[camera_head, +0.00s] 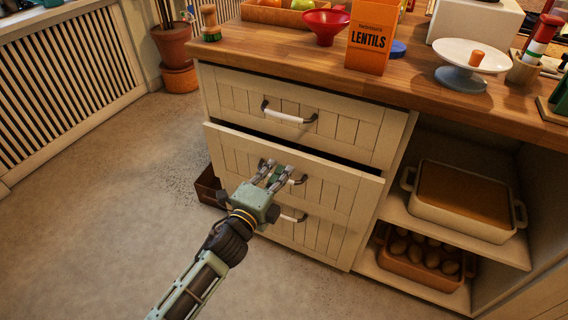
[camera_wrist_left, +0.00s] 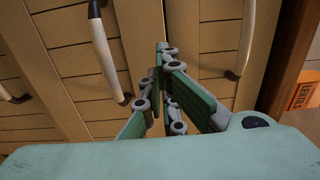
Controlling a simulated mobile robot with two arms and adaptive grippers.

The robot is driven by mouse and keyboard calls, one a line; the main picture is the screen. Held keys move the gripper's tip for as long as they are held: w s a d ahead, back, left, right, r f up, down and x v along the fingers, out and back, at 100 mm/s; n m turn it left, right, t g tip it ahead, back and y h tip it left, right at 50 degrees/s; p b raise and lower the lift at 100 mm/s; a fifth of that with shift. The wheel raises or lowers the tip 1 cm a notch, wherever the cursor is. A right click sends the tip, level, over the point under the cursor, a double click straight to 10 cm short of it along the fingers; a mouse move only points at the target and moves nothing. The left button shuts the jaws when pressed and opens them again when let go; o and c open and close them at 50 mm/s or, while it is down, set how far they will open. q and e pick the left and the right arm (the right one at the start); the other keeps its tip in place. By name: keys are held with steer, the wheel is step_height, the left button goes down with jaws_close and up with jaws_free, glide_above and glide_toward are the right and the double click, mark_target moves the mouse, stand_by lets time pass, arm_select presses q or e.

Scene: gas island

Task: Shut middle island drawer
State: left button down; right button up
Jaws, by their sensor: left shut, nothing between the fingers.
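The middle island drawer (camera_head: 338,192) is cream panelled wood and stands a little way out, with a dark gap along its top edge. Its white and metal handle (camera_head: 298,181) is partly hidden behind my left gripper in the head view and shows whole in the left wrist view (camera_wrist_left: 103,48). My left gripper (camera_head: 275,168) is shut and empty in front of the drawer front, beside the handle. In the left wrist view its fingertips (camera_wrist_left: 162,50) meet close to the front; contact is hard to tell. My right gripper is not in view.
The top drawer (camera_head: 335,125) is above and the bottom drawer handle (camera_head: 292,216) below. Open shelves with a baking dish (camera_head: 463,200) and a crate of eggs (camera_head: 418,265) are at right. A lentils box (camera_head: 370,38) stands on the worktop. Floor at left is clear.

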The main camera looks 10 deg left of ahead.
mark_target(289, 155)
arm_select(q)
steer(key=shift+x, duration=1.85)
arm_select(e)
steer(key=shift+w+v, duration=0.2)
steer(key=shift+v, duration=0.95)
arm_select(q)
steer(key=shift+w+b, duration=0.15)
steer(key=shift+b, duration=0.15)
steer(key=x, duration=0.3)
steer(key=shift+w+d+f+b, duration=0.15)
steer(key=shift+w+b, duration=0.2)
steer(key=shift+b, duration=0.05)
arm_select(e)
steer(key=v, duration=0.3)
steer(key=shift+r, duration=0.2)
arm_select(q)
steer(key=shift+s, duration=0.1)
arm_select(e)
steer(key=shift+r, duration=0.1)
